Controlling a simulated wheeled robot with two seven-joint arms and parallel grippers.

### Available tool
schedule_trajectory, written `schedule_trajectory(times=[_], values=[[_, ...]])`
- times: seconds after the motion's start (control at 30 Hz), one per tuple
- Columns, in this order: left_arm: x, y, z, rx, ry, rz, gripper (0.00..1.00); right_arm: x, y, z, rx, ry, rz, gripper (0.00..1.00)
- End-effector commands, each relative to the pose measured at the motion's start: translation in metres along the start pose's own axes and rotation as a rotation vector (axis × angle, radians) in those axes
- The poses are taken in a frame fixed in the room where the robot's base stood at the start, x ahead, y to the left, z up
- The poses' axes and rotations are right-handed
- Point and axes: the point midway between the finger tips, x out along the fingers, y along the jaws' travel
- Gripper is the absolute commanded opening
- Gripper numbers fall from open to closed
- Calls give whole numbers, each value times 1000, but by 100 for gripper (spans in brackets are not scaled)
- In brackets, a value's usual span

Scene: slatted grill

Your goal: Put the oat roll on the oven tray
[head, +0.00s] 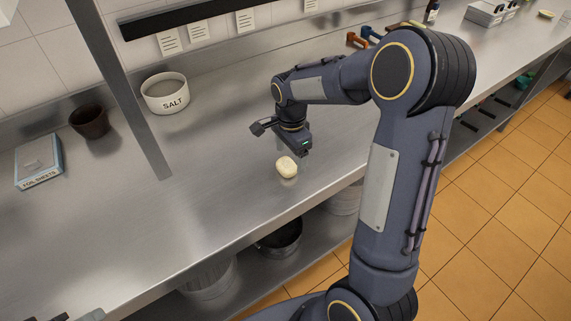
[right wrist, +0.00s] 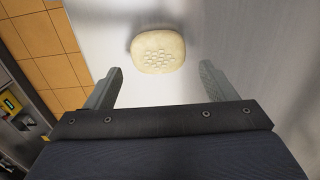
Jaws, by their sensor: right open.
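A pale round roll (head: 287,167) with small specks on top lies on the steel counter (head: 235,205), near its front edge. In the right wrist view the roll (right wrist: 158,50) lies just beyond my two fingertips, roughly centred between them and touching neither. My right gripper (head: 303,162) is open and empty, pointing down at the counter close to the roll; it also shows in the right wrist view (right wrist: 160,78). My left gripper is out of view. I see no oven tray that I can make out in either view.
A white SALT crock (head: 167,93), a dark brown pot (head: 90,121) and a foil sheets box (head: 39,161) stand to the left. A metal post (head: 122,95) rises from the counter. Pots (head: 281,240) sit on the shelf below. The counter around the roll is clear.

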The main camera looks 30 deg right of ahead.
Motion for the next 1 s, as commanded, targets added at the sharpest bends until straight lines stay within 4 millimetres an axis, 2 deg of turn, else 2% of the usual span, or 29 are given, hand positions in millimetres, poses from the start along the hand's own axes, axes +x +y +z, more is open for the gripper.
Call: schedule_trajectory(times=[0.1,0.2,0.47,0.87,1.0], values=[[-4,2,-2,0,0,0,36,18,1,0,1,-1,4,78],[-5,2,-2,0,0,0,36,27,1,0,0,0,3,78],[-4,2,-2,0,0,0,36,30,0,0,0,0,-1,78],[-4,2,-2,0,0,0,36,29,0,0,-1,0,-1,26],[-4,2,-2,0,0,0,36,29,0,0,-1,0,-1,26]])
